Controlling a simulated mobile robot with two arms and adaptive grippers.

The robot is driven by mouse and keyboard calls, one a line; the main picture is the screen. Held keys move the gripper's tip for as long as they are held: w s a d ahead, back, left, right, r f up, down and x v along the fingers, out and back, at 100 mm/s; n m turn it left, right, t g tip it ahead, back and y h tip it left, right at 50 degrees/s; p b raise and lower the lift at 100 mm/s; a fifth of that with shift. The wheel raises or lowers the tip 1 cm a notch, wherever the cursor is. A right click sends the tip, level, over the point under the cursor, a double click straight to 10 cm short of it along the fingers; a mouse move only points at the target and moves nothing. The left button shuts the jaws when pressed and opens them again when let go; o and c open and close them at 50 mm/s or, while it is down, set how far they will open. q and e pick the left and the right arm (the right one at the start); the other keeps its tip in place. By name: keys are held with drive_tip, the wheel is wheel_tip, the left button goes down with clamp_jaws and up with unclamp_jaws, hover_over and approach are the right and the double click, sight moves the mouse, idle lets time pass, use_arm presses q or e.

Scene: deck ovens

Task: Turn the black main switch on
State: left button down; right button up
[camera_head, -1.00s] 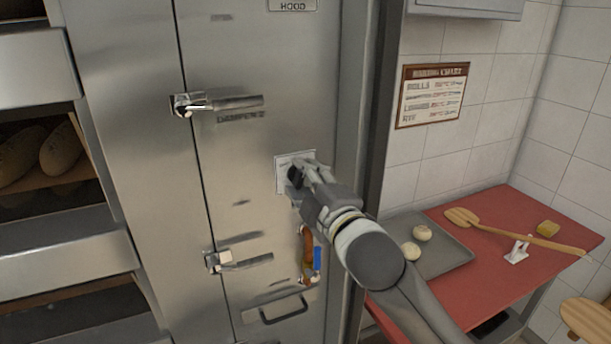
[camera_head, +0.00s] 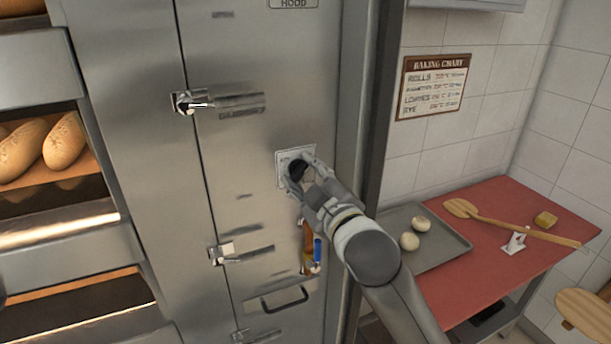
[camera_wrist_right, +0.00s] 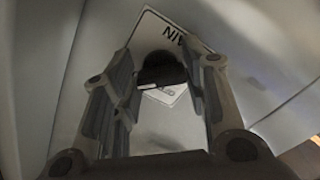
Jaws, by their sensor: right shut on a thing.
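The black main switch (camera_head: 297,169) is a round knob on a white plate (camera_head: 283,155) on the steel panel. My right gripper (camera_head: 299,176) reaches it from the lower right and is shut on the switch. In the right wrist view the black switch (camera_wrist_right: 162,68) sits between my two fingers, with a pale mark on its bar. The plate (camera_wrist_right: 150,30) behind it shows letters reading "AIN", partly hidden. My fingers cover part of the switch in the head view. My left gripper is not in view.
Lit oven decks with loaves (camera_head: 25,148) stand at the left. Levers (camera_head: 222,101) stick out of the panel, and a blue and orange handle (camera_head: 312,248) hangs below my gripper. A red table (camera_head: 500,205) holds a tray with dough balls (camera_head: 440,250) and a wooden peel (camera_head: 500,226).

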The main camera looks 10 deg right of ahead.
drive_tip(key=shift+f, duration=0.1)
drive_tip(key=o, duration=1)
drive_tip(key=s+d, duration=0.1)
drive_tip(key=s, duration=0.6)
drive_tip(key=shift+s+d, duration=0.2)
drive_tip(key=shift+d, duration=0.05)
